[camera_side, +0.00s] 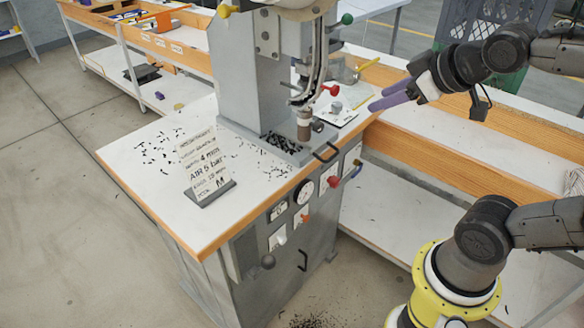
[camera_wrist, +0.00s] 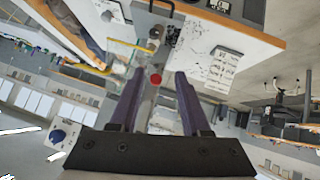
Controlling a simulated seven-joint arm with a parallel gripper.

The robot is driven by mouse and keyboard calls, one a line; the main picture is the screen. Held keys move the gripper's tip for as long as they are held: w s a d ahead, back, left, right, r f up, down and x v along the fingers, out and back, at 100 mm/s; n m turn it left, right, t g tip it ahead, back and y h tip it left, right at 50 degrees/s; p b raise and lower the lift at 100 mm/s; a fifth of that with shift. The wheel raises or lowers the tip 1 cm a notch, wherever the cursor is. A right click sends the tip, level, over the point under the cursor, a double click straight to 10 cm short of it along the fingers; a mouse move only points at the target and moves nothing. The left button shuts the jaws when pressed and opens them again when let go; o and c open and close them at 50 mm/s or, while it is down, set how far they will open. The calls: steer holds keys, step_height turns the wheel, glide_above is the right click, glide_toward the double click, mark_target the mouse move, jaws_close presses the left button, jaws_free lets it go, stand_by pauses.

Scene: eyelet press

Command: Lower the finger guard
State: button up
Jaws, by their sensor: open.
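The eyelet press (camera_side: 245,75) stands on a white-topped bench. A red ball knob (camera_side: 331,90) sticks out on a short arm beside its working head. Curved metal bars (camera_side: 318,62) run down in front of the head; I cannot tell for sure which part is the finger guard. My gripper (camera_side: 378,98) is to the right of the press, its purple fingers open and pointing at the knob, apart from it. In the wrist view, the red knob (camera_wrist: 156,79) appears between the open fingers (camera_wrist: 160,74), with nothing held.
A lettered sign (camera_side: 205,165) stands on the bench top (camera_side: 145,160) among scattered black bits. A green knob (camera_side: 347,18) and a yellow knob (camera_side: 223,10) are higher on the press.

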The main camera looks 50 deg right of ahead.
steer(key=s+a+f+g, duration=0.1)
steer(key=s+f, duration=0.1)
steer(key=s+a+f+g+y, duration=0.1)
steer(key=s+a+f, duration=0.1)
steer(key=s, duration=0.1)
steer(key=s+a+f+m+g+y, duration=0.1)
steer(key=s, duration=0.2)
steer(key=shift+a+f+g, duration=0.4)
steer(key=shift+c, duration=1.2)
steer(key=shift+s+a+f, duration=0.1)
steer(key=shift+s, duration=0.05)
steer(key=c, duration=0.5)
steer(key=shift+s+m, duration=0.15)
steer(key=shift+m, duration=0.35)
jaws_close()
step_height(320, 180, up, 16)
steer(key=f+m, duration=0.1)
steer(key=m, duration=1.6)
glide_above(365, 79)
steer(key=s, duration=0.9)
steer(key=x, duration=0.7)
steer(key=w+x, duration=0.1)
steer(key=x, duration=0.3)
steer(key=shift+w+a, duration=0.15)
steer(key=shift+w, duration=0.05)
steer(key=shift+w+f, duration=0.3)
steer(key=shift+f, duration=0.05)
